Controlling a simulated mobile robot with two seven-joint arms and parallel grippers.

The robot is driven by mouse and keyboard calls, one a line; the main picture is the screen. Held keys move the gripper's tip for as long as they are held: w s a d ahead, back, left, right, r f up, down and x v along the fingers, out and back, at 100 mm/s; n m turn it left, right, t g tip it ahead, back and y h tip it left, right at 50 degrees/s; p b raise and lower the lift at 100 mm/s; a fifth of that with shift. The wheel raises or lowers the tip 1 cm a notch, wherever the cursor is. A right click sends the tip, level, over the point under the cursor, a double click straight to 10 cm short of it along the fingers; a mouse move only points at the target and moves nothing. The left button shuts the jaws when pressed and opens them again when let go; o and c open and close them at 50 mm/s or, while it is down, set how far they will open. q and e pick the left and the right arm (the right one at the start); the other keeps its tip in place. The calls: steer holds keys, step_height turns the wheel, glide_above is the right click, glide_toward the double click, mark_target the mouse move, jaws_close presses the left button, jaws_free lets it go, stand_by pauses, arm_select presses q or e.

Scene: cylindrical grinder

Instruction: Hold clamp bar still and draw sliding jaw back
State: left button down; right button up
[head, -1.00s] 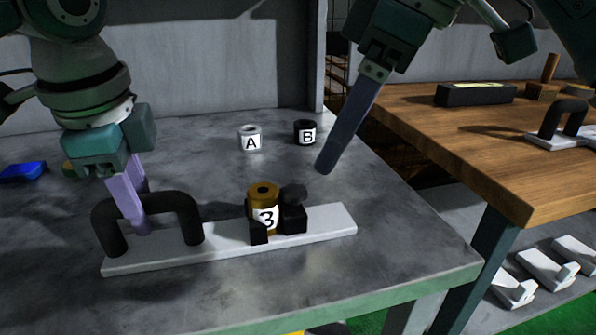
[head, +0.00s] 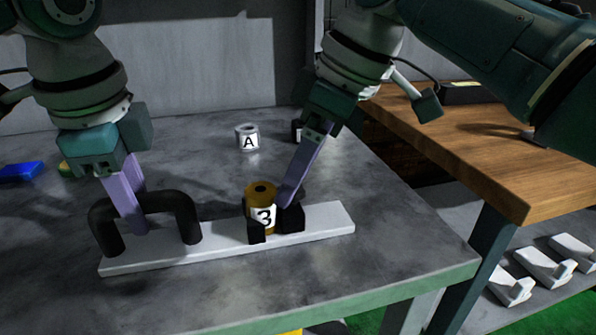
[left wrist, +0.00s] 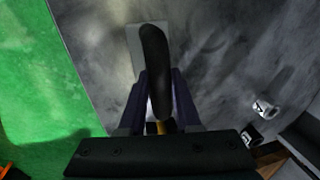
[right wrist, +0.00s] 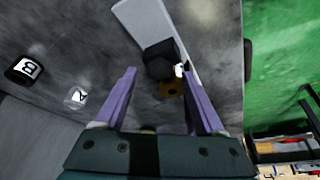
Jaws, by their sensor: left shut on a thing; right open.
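The white clamp bar (head: 330,220) lies on the grey bench, with a black arched handle (head: 185,207) at its left end. My left gripper (head: 135,228) is shut on this handle, which also runs between its fingers in the left wrist view (left wrist: 153,55). A brass cylinder labelled 3 (head: 262,213) stands upright on the bar, beside the black sliding jaw (head: 294,220). My right gripper (head: 284,203) is open just above the jaw. In the right wrist view the jaw (right wrist: 160,56) shows between and slightly beyond the fingertips; contact is unclear. The right fingers hide the jaw's knob in the head view.
A white ring labelled A (head: 247,137) stands behind on the bench; ring B (right wrist: 25,69) is partly hidden in the head view. A blue object (head: 20,171) lies at far left. A wooden table (head: 500,150) stands right. The front bench surface is clear.

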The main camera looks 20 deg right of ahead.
steer(key=shift+a+f, duration=0.1)
steer(key=shift+f, duration=0.15)
jaws_close()
stand_by(0.5)
stand_by(0.9)
